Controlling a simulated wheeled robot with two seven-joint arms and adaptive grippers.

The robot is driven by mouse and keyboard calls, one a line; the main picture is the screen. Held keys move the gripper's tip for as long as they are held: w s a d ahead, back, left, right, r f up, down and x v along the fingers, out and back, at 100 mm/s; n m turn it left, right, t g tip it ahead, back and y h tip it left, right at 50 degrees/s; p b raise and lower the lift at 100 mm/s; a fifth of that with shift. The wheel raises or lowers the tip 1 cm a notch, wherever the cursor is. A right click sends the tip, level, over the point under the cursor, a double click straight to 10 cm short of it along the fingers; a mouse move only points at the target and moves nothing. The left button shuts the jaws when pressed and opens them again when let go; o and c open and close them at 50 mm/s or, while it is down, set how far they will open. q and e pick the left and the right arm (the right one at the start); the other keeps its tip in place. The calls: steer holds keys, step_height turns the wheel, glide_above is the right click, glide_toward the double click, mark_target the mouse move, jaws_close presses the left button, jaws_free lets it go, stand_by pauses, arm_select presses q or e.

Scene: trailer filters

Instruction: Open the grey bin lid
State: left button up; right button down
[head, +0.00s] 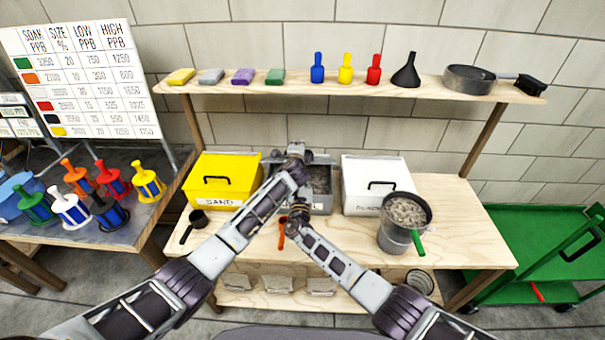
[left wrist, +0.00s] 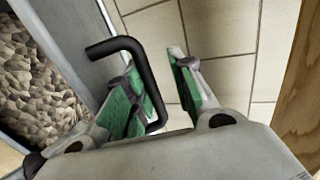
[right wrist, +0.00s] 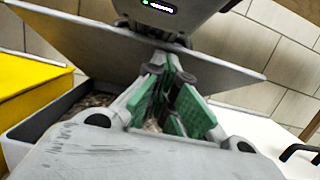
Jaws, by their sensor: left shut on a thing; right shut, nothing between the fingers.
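The grey bin (head: 320,210) stands mid-table between the yellow and white bins. Its lid (head: 320,158) is raised and tilted up at the back, and gravel shows inside. The lid (right wrist: 90,45) spans the right wrist view above the gravel. My left gripper (head: 296,150) is at the raised lid, shut on its black handle (left wrist: 148,75), which passes between the green-padded fingers. My right gripper (head: 298,207) is shut and empty at the bin's front left in the head view; its fingers (right wrist: 170,95) are in front of the lid's underside.
A yellow sand bin (head: 222,170) stands left and a white bin (head: 365,165) right. A pot of gravel (head: 400,235), a black scoop (head: 197,220) and an orange-red tool (head: 281,235) are near the table front. A shelf (head: 350,89) runs above the bins.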

arm_select(q)
steer(key=shift+s+f, duration=0.25)
steer(key=shift+f, duration=0.15)
steer(key=shift+s+d, duration=0.1)
steer(key=shift+s, duration=0.1)
steer(key=r+v, duration=0.1)
steer(key=v, duration=1)
steer(key=shift+r, duration=0.15)
stand_by(0.3)
